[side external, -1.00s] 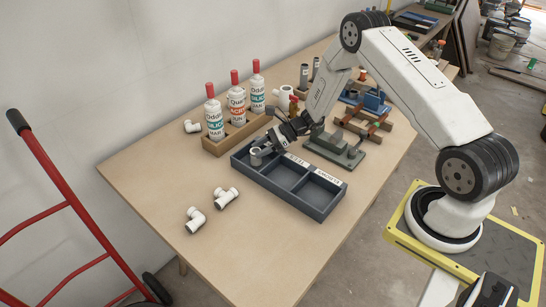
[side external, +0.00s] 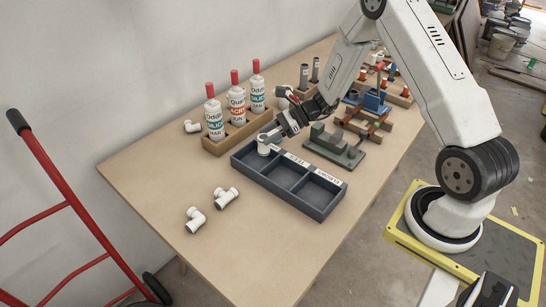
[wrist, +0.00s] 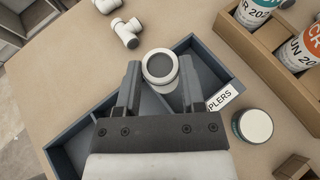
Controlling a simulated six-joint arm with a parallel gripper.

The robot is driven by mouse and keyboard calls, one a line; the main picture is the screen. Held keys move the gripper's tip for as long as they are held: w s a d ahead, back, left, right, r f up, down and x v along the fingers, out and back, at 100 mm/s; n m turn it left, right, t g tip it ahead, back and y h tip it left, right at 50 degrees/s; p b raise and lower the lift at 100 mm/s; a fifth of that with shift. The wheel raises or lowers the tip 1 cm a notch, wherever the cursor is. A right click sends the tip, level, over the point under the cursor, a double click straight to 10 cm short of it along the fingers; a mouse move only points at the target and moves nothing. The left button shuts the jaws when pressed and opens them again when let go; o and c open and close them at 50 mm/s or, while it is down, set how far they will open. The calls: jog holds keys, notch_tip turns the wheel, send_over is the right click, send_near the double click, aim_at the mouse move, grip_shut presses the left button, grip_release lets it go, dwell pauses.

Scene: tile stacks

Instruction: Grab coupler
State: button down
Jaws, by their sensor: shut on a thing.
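The coupler (wrist: 160,66) is a short white pipe ring with a dark opening, seen between my fingertips in the wrist view. My gripper (side external: 268,139) is shut on it. In the side view the white coupler (side external: 263,149) shows at the left compartment of the dark grey sorting tray (side external: 318,211). The coupler appears upright. I cannot tell whether it touches the tray floor. The tray has three compartments; the wrist view shows a label ending in "PLERS" (wrist: 222,97) beside the coupler.
A green vise-like fixture (side external: 333,148) is to the right. The table's front left is clear.

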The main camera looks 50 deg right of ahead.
jog(key=s+a+r, duration=0.1)
jog(key=s+r, duration=0.4)
jog(key=s, duration=0.5)
jog(key=shift+r, duration=0.2)
jog(key=shift+s, duration=0.1)
jog(key=shift+a, duration=0.1)
